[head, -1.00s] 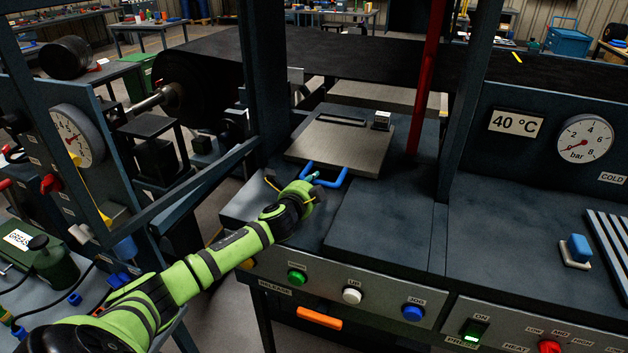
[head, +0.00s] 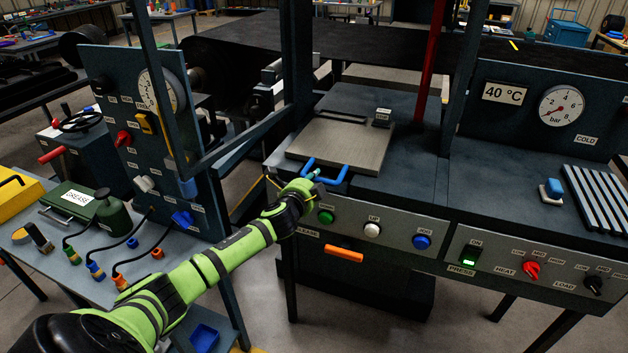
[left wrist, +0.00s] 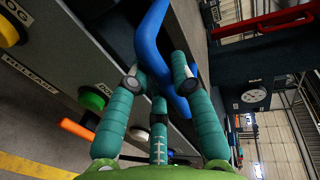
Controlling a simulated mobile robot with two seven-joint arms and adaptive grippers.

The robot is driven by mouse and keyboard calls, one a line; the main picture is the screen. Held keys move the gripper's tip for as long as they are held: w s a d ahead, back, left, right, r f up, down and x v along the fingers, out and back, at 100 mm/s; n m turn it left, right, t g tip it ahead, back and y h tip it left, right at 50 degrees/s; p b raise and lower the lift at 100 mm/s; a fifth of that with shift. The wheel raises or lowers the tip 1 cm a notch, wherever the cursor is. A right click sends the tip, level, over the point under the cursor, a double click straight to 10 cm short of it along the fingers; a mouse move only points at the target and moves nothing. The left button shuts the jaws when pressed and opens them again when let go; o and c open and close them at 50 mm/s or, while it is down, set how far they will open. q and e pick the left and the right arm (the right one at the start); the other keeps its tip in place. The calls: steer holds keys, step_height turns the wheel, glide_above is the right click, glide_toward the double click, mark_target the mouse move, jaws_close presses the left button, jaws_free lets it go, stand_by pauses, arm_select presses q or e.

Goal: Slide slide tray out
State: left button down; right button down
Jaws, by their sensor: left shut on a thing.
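The slide tray (head: 345,145) is a flat grey plate on the dark press table. Its front edge lies close to the table's front edge. A blue U-shaped handle (head: 338,174) sticks out from its front; the handle also shows large in the left wrist view (left wrist: 150,40). My left gripper (head: 312,182) is shut on the handle's left part. In the left wrist view its green fingers (left wrist: 160,82) close around the blue bar. My right gripper is in neither view.
Below the handle is a front panel with green (head: 326,217), white (head: 372,230) and blue (head: 422,242) buttons, and an orange handle (head: 343,254). A red post (head: 428,65) stands behind right. A bench with a grease box (head: 75,197) is at left.

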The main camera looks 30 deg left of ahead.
arm_select(q)
steer(key=shift+s, duration=0.2)
steer(key=c, duration=1.1)
jaws_free()
steer(key=shift+w, duration=0.1)
steer(key=shift+o, duration=0.2)
steer(key=v, duration=1.2)
